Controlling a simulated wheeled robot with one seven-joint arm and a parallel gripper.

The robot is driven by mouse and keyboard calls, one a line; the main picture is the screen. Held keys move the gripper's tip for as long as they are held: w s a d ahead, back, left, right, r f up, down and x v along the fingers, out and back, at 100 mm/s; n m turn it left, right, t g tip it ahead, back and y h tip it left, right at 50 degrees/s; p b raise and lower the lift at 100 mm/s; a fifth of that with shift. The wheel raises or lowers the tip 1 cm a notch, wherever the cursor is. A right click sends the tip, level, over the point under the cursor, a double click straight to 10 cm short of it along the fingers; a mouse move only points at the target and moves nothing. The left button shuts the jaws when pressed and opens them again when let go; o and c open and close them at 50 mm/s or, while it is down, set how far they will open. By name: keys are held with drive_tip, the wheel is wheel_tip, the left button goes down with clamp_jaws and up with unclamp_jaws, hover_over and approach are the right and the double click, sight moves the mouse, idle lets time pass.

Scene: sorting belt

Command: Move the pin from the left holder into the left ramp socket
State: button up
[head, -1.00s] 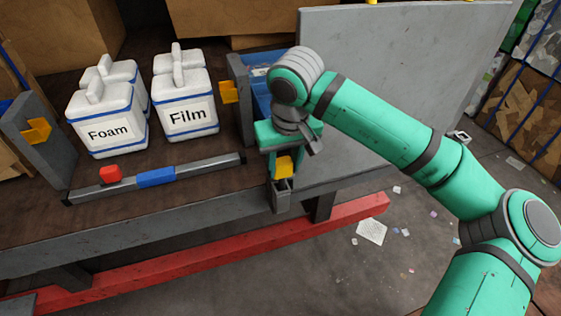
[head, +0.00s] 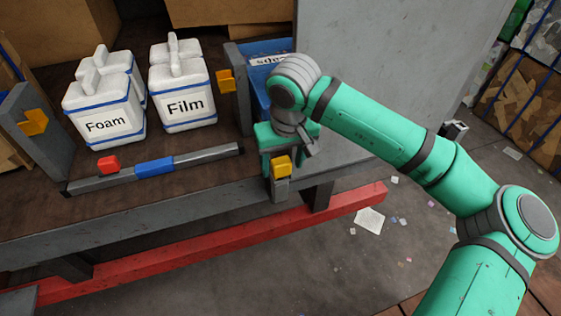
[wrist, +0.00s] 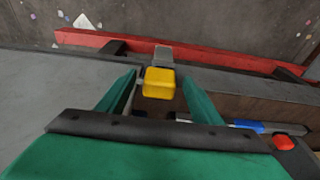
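The pin (head: 281,166) shows as a yellow block-shaped head at the table's front edge. It sits upright on top of a small grey socket (head: 281,190) beside the ramp's left edge, its lower part hidden. In the wrist view the yellow head (wrist: 159,83) lies between my two green fingertips, with a narrow gap on each side. My gripper (head: 279,160) is open around it. The grey socket also shows behind the head in the wrist view (wrist: 162,55). Yellow brackets, perhaps holders, are on the left post (head: 35,122) and right post (head: 226,81).
The large grey ramp panel (head: 390,60) stands right of the table. White boxes labelled Foam (head: 105,125) and Film (head: 185,106) stand on the table behind a grey bar (head: 208,156) with red and blue blocks. A red beam (head: 220,235) runs below the front edge.

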drive_tip(key=shift+r, duration=0.1)
wheel_tip(320, 180, up, 10)
drive_tip(key=s, duration=0.2)
drive_tip(key=shift+d+r, duration=0.2)
drive_tip(key=shift+d, duration=0.05)
idle(0.6)
